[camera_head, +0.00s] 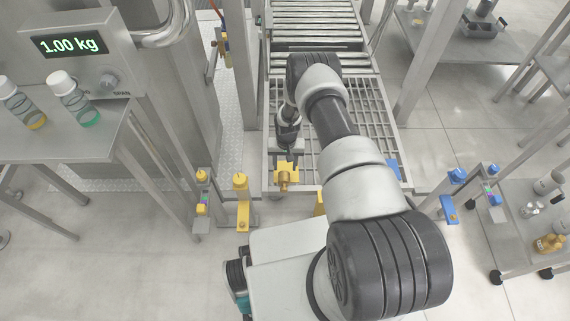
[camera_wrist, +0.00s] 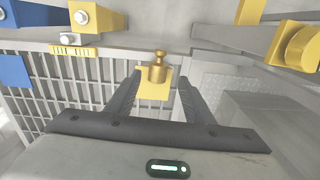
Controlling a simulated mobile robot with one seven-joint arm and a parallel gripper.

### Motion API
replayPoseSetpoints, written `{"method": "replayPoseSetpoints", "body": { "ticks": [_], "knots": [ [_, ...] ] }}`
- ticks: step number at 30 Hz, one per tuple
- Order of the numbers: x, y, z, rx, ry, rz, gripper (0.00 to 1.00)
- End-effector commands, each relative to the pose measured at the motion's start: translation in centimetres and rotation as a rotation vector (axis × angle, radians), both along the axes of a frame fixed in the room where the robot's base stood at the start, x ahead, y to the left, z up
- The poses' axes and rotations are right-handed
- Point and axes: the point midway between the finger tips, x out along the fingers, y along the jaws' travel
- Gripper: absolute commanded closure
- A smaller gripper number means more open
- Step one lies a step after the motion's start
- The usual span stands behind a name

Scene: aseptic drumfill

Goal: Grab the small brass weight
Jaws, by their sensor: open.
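The small brass weight (camera_wrist: 158,73) shows in the wrist view as a knobbed cylinder on a yellow plate (camera_wrist: 147,92). In the head view the brass weight (camera_head: 284,180) is at the yellow bracket (camera_head: 288,168) on the near left edge of the grated conveyor. My gripper (camera_wrist: 160,80) is open, with its two dark fingers apart and the weight appearing between their tips in the wrist view. In the head view my gripper (camera_head: 286,150) is just beyond the weight. I cannot tell whether either finger touches it.
A grated conveyor (camera_head: 260,165) lies under my arm. Yellow posts (camera_head: 242,200) and blue brackets (camera_head: 447,207) stand at its sides. A scale display (camera_head: 70,45) reads 1.00 kg. Bottles (camera_head: 75,100) stand on the left table. A right cart holds more brass pieces (camera_head: 549,244).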

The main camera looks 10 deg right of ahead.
Motion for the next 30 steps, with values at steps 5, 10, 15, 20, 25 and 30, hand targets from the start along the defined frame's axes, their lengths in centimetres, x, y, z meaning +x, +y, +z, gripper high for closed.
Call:
{"method": "replayPoseSetpoints", "body": {
  "ticks": [5,10,15,20,25,30],
  "knots": [
    [0.0,0.0,-0.2,0.0,0.001,0.0,0.52],
    [-0.1,0.1,-2.0,0.0,0.002,0.001,0.52],
    [-0.2,0.2,-5.3,0.0,0.003,0.0,0.52],
    [-0.1,0.3,-8.6,0.0,0.002,0.0,0.52],
    [-0.1,0.3,-12.0,0.0,0.002,0.0,0.52],
    [-0.1,0.4,-15.0,-0.001,0.002,0.001,0.52]
  ]
}}
